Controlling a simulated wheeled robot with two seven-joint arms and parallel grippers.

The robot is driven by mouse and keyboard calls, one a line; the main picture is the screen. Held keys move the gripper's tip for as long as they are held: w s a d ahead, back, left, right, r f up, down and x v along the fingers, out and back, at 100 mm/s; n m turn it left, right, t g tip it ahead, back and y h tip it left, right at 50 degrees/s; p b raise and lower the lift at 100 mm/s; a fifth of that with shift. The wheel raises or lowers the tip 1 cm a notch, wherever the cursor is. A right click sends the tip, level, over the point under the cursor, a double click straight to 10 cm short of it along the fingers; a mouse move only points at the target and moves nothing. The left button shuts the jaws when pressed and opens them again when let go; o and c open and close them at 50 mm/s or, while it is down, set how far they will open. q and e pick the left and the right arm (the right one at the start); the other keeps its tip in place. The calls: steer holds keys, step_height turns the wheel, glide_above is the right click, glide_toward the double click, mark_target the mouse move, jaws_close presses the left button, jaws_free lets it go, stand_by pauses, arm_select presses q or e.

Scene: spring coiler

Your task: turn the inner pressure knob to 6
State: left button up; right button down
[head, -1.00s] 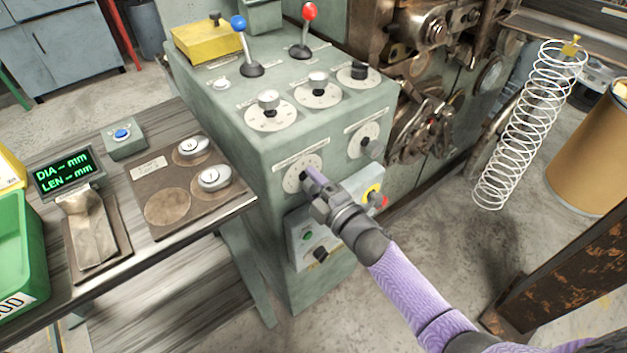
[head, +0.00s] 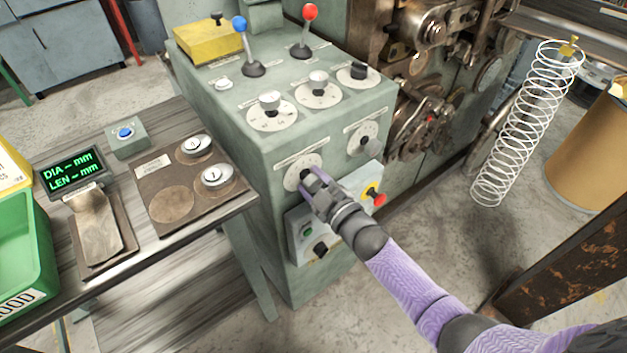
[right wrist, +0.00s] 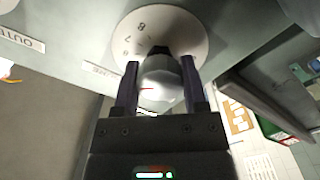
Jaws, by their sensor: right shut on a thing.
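My right gripper (head: 311,178) is at the left dial (head: 291,177) on the front face of the green control box. In the right wrist view, my right gripper (right wrist: 160,85) is shut on a pale round knob (right wrist: 160,82), one finger on each side. A short red mark shows on the knob. The white dial plate (right wrist: 190,28) behind it carries numbers; 8 and 7 can be read, others are blurred or hidden. The label beside this dial is too blurred to read. My left gripper is not in view.
A second front dial (head: 362,137) sits to the right. Below are a panel with a red emergency button (head: 379,199) and a green button (head: 307,231). Three dials and two levers stand on top. A bench with a display (head: 70,172) is at left, a wire spring (head: 525,125) at right.

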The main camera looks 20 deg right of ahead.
stand_by(0.5)
steer(key=shift+c, duration=0.7)
jaws_free()
steer(key=p+v, duration=0.2)
steer(key=v, duration=0.8)
steer(key=shift+p, duration=0.3)
